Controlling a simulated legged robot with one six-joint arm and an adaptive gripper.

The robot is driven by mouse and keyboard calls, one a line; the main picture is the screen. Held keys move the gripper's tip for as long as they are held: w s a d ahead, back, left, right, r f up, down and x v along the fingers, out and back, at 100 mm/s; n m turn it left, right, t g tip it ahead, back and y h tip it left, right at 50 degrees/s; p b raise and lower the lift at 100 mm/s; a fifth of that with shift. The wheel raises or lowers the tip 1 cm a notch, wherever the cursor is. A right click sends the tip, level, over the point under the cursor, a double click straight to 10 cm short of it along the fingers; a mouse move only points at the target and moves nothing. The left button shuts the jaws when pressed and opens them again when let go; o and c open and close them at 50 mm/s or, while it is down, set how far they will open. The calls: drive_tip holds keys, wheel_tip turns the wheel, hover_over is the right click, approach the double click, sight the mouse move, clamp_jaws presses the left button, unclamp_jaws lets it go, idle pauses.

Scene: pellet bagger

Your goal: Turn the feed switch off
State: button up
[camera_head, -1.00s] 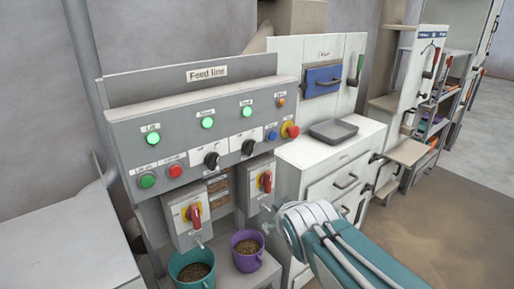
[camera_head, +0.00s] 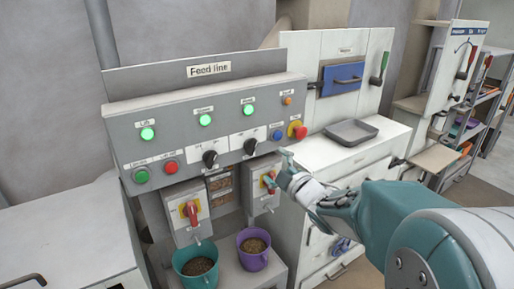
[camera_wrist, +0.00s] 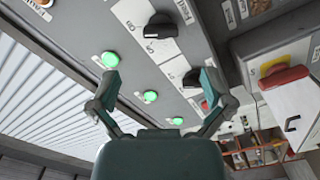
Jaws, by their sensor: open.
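The panel headed "Feed line" (camera_head: 180,122) has two black rotary knobs, a left one (camera_head: 210,158) and a right one (camera_head: 250,146), each on a white plate. Both also show in the wrist view, the nearer one (camera_wrist: 160,26) and the farther one (camera_wrist: 192,78). Below the panel are two red-handled yellow switches, left (camera_head: 191,211) and right (camera_head: 269,183).
Three green lamps (camera_head: 205,120) are lit. Green (camera_head: 141,175) and red (camera_head: 171,168) buttons and a red mushroom button (camera_head: 298,130) sit on the panel. A teal bucket (camera_head: 181,261) and a purple bucket (camera_head: 247,258) stand below. A grey tray (camera_head: 351,131) lies on the right cabinet.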

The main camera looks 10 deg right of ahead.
sight(254, 150)
drive_tip(key=w+a, duration=0.2)
drive_tip(key=w, duration=0.1)
drive_tip(key=w+a, duration=0.1)
drive_tip(key=shift+w+f, duration=0.1)
drive_tip(key=shift+w, duration=0.3)
drive_tip(key=w, duration=0.4)
drive_tip(key=shift+d, duration=0.25)
drive_tip(key=shift+w, duration=0.1)
drive_tip(key=shift+a, duration=0.6)
drive_tip(key=shift+c, duration=0.6)
drive_tip(key=c, duration=1)
drive_tip(key=shift+d, duration=0.25)
